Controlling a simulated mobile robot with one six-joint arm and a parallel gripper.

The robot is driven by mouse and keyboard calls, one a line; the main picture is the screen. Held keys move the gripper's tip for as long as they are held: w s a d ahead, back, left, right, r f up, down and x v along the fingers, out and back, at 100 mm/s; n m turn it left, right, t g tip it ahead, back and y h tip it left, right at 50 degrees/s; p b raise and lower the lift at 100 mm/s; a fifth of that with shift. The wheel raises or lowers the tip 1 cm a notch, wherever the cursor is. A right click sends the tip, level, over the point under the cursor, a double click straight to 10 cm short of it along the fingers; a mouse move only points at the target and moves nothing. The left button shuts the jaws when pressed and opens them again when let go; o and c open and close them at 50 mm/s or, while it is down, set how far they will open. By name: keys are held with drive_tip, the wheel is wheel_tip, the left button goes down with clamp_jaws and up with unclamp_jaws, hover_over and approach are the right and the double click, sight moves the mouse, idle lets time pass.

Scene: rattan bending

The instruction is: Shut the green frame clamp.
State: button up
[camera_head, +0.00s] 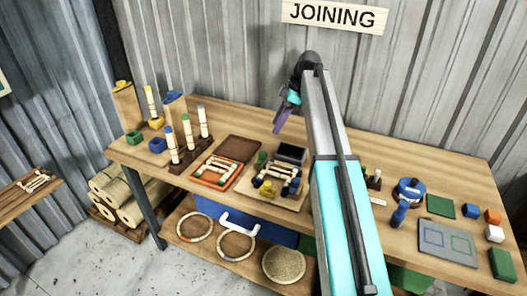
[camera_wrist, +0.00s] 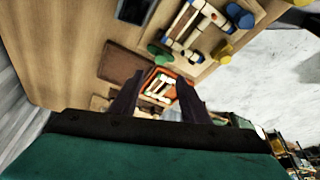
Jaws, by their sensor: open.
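The green frame clamp (camera_head: 261,158) is a small green part at the back left of the wooden jig board (camera_head: 296,204). In the wrist view it is a green knob (camera_wrist: 159,51) at the edge of the pale rattan frame (camera_wrist: 197,28). I cannot tell whether its lever is open or shut. A yellow clamp (camera_wrist: 222,52) and a blue clamp (camera_wrist: 239,16) sit at other sides of that frame. My gripper (camera_head: 280,124) hangs above the bench, behind the jig board, with its dark fingers apart. In the wrist view the fingers (camera_wrist: 157,84) are empty and clear of the clamp.
An orange tray (camera_head: 201,181) with rattan pieces lies left of the jig board. A brown panel (camera_head: 238,149) and a dark box (camera_head: 291,153) lie behind. Upright posts (camera_head: 187,132) stand at the left. My arm hides the bench middle. The metal wall (camera_head: 420,80) rises behind.

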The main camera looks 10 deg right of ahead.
sight(262, 153)
drive_tip(key=shift+p+x, duration=2.05)
drive_tip(key=shift+x, duration=4.9)
drive_tip(key=c, duration=1.1)
drive_tip(key=shift+o, duration=0.2)
drive_tip(key=shift+a, duration=0.15)
clamp_jaws()
